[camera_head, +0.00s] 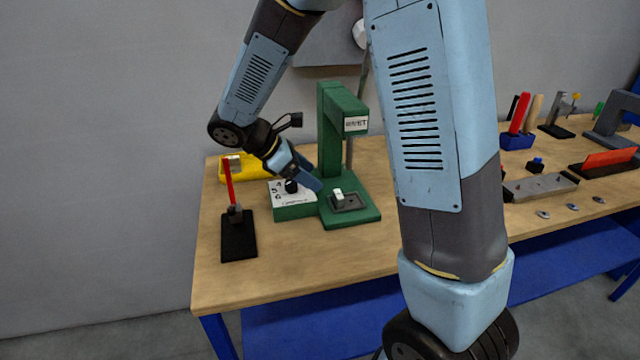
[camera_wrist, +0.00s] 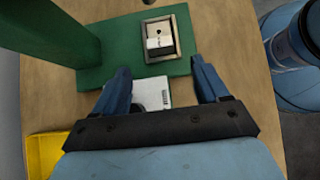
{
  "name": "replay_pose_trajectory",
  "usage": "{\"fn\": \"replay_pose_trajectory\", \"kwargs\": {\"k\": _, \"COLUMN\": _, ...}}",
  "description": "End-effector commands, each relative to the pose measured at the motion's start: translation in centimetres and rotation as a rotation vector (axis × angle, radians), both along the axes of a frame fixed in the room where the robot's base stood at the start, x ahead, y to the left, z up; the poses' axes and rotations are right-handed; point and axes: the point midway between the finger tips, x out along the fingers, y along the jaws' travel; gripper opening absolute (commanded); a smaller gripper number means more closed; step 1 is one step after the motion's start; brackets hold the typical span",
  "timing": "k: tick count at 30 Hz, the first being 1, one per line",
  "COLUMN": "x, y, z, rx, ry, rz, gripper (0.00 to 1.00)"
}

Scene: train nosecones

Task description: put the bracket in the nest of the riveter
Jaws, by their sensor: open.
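The green riveter (camera_head: 331,130) stands on the wooden bench, with a sign on its head. Its nest (camera_head: 366,207) is a grey rimmed recess on the green base; the nest also shows in the wrist view (camera_wrist: 178,24). A small pale metal bracket (camera_head: 338,194) lies within the nest's rim, with one part standing up; it also shows in the wrist view (camera_wrist: 160,43). I cannot tell if it is fully seated. My gripper (camera_head: 314,183) is open and empty, beside the nest and apart from the bracket. Its two blue fingers (camera_wrist: 160,73) point toward the nest.
A white-topped control box (camera_head: 293,198) with a black knob adjoins the riveter's base, below my fingers. A yellow bin (camera_head: 235,174) and a red lever on a black base (camera_head: 239,240) are at left. My arm hides the bench's middle. Tools stand at right.

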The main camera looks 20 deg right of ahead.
Motion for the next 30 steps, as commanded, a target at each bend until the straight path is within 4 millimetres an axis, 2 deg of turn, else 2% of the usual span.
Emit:
{"fn": "replay_pose_trajectory", "kwargs": {"k": 7, "x": -0.01, "y": 1.3, "z": 1.29, "rx": -0.001, "ry": 0.001, "rz": 0.001, "gripper": 0.74}}
{"fn": "replay_pose_trajectory", "kwargs": {"k": 30, "x": -0.01, "y": 1.34, "z": 1.37, "rx": -0.001, "ry": 0.0, "rz": 0.0, "gripper": 0.74}}
